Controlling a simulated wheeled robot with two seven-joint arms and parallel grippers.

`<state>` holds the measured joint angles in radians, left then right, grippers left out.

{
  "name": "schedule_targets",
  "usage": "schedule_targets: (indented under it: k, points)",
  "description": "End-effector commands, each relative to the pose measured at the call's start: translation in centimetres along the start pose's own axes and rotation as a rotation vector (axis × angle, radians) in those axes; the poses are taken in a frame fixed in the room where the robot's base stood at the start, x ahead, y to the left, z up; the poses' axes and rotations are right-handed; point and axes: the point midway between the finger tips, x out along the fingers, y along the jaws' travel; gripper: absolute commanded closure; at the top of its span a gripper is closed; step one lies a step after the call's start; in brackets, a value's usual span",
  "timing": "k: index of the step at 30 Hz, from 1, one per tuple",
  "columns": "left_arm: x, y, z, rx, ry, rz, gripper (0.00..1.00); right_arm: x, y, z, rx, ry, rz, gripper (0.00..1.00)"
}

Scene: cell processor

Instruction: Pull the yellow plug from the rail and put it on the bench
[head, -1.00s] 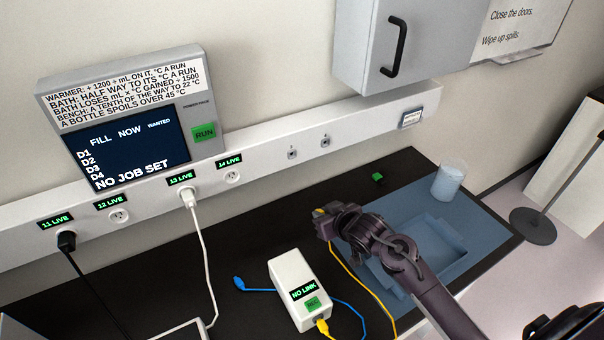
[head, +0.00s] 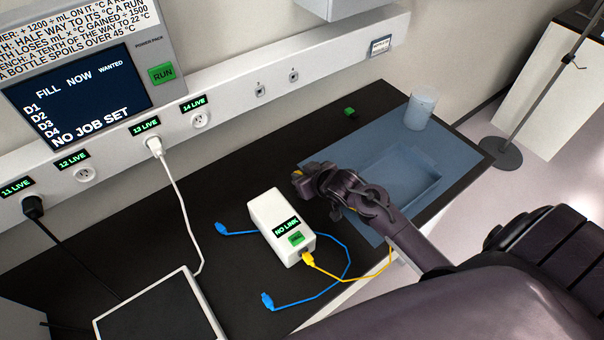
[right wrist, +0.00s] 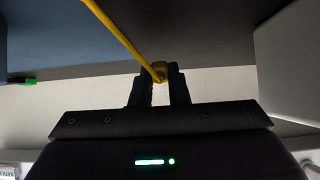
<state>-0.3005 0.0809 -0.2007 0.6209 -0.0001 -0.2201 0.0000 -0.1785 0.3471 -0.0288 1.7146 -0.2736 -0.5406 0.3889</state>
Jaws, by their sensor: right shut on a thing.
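My right gripper (head: 299,182) is shut on the yellow plug, which shows as a small yellow bit (head: 297,173) at the fingertips. In the right wrist view the yellow plug (right wrist: 158,70) sits between the two fingers, with its cable running up and left. The plug is over the black bench (head: 235,180), clear of the white rail (head: 330,62); its height above the bench is hard to tell. The two small sockets (head: 260,90) on the rail look empty. The yellow cable's other end (head: 308,258) is in the white NO LINK box (head: 262,212). My left gripper is out of view.
A blue cable (head: 345,258) lies by the box, with a blue plug (head: 267,300) at its end. A blue mat (head: 465,145) with a tray and a beaker (head: 420,107) is at right. A green piece (head: 349,112) lies behind. Bare bench lies left of the gripper.

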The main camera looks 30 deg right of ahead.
Motion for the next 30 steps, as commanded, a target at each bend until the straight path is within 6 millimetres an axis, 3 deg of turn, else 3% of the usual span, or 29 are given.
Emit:
schedule_targets:
  k: [6,7,12,23,30]
  points:
    - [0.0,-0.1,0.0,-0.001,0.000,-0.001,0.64,-0.1,0.0,-0.1,0.000,0.000,0.000,1.00]
    - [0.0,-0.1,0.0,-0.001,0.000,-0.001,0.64,-0.1,0.0,-0.1,0.000,0.000,0.000,0.83]
    - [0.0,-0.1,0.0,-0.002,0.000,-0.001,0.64,-0.1,0.0,-0.1,0.000,0.000,0.000,0.61]
    - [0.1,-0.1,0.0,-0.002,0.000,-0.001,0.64,-0.5,0.0,0.1,-0.001,0.000,0.000,0.60]
    - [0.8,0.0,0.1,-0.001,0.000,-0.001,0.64,-3.8,0.0,0.2,-0.001,0.000,0.000,0.60]
